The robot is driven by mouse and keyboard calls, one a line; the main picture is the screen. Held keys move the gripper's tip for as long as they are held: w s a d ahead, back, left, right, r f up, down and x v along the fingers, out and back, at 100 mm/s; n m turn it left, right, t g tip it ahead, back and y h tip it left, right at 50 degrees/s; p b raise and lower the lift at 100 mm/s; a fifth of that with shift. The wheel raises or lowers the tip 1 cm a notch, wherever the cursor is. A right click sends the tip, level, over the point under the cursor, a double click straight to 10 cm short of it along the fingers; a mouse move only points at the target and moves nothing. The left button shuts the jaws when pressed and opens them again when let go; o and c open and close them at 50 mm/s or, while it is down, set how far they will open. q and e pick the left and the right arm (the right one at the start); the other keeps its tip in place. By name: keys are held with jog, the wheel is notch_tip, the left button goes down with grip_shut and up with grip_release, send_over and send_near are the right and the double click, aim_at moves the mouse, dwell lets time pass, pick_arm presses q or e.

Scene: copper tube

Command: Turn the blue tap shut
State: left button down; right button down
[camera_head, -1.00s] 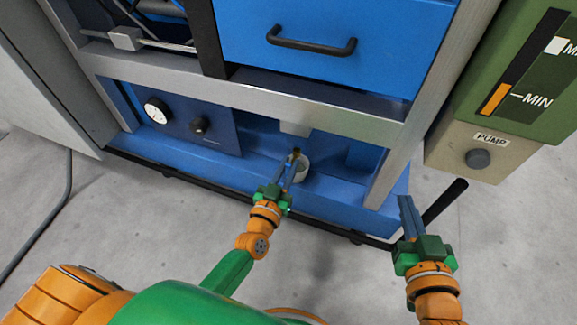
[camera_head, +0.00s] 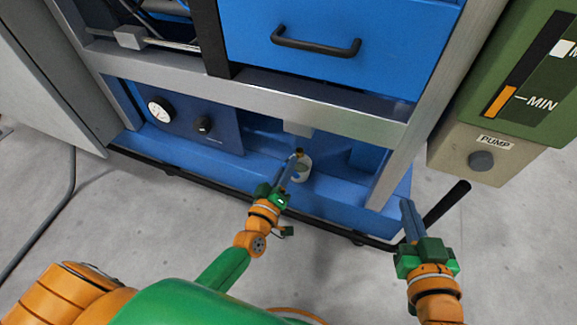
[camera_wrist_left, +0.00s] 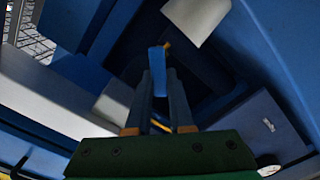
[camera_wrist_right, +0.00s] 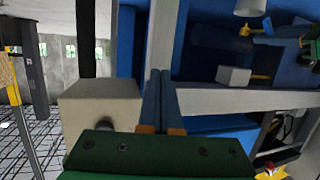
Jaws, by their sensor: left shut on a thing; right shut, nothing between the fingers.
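My left gripper (camera_head: 293,165) reaches into the recess under the blue drawer. In the left wrist view its fingers (camera_wrist_left: 158,75) are shut on the blue tap (camera_wrist_left: 157,68), a small blue handle between the tips. A bit of brass (camera_wrist_left: 167,45) shows just beyond it. In the head view the brass fitting (camera_head: 299,153) shows at the fingertips, but the blue handle is hard to make out. My right gripper (camera_head: 408,208) is shut and empty, in front of the frame's right post. Its closed fingers (camera_wrist_right: 160,85) also show in the right wrist view.
A metal crossbar (camera_head: 260,105) runs above the recess. A gauge panel (camera_head: 185,120) is to the left. The pump box (camera_head: 480,155) is at the right. The floor in front is clear.

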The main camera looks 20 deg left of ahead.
pick_arm(q)
jog(key=shift+f+n, duration=0.15)
jog(key=shift+n, duration=0.35)
jog(key=n, duration=0.2)
jog(key=n+b, duration=0.1)
jog(key=n, duration=0.3)
jog(key=shift+a+f+n+b, duration=0.2)
jog(key=shift+f+n+b, duration=0.15)
jog(key=shift+f+n, duration=0.05)
jog(key=shift+n, duration=0.6)
pick_arm(e)
notch_tip(320, 180, up, 13)
jog(key=s+a+n+t+y, duration=0.1)
jog(key=t+y, duration=0.1)
jog(key=t, duration=0.5)
jog(key=shift+a+f+y, duration=0.15)
jog(key=shift+a+y, duration=0.15)
jog(key=shift+y, duration=0.1)
pick_arm(q)
jog(key=c, duration=0.8)
grip_release()
